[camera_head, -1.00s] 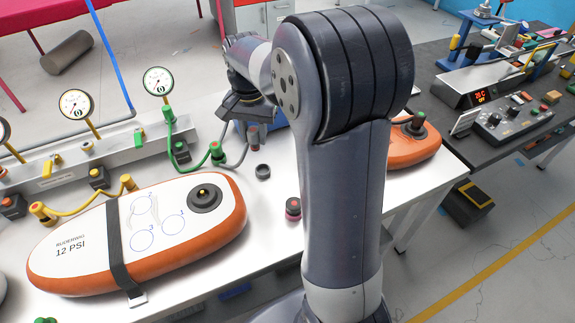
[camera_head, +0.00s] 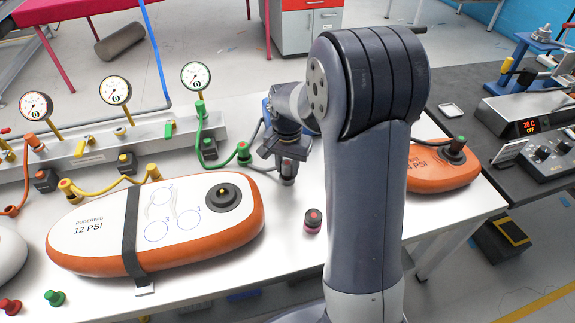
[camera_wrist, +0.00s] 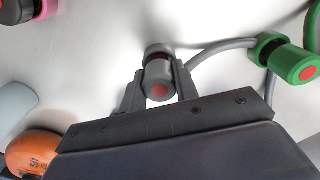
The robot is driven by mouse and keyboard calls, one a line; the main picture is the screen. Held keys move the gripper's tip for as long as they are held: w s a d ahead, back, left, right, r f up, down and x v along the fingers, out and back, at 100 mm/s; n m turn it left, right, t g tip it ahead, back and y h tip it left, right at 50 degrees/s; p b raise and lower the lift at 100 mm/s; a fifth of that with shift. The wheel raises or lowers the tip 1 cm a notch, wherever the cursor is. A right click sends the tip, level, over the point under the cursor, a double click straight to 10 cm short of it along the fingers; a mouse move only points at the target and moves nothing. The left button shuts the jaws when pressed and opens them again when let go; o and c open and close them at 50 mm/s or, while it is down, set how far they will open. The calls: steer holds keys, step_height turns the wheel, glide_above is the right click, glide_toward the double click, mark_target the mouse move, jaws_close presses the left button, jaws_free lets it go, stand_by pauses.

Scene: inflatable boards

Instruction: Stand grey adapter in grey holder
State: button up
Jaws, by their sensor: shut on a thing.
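The grey adapter (camera_wrist: 159,78), with a red spot on its end, is between the fingers of my gripper (camera_wrist: 160,88), which is shut on it. A grey hose (camera_wrist: 215,44) runs from beside it towards a green fitting. In the head view my gripper (camera_head: 288,158) points down over the white table, and the adapter (camera_head: 288,168) shows below it, looking near upright. A dark ring-like part at the adapter's lower end may be the grey holder; I cannot tell whether the adapter is in it, above it or hiding it.
A green fitting (camera_head: 243,152) is left of my gripper. A dark and pink-red fitting (camera_head: 313,220) stands in front of it. An orange-and-white board (camera_head: 100,225) lies left, another orange board (camera_head: 437,168) right. Gauges stand along a rail (camera_head: 95,155) behind.

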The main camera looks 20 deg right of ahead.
mark_target(287, 163)
steer(key=shift+f, duration=0.2)
steer(key=o, duration=0.9)
steer(key=shift+r, duration=0.1)
step_height(287, 163, up, 12)
steer(key=shift+r+p, duration=0.15)
steer(key=shift+p, duration=0.2)
step_height(287, 163, down, 12)
steer(key=shift+r+b, duration=0.3)
steer(key=shift+r, duration=1.45)
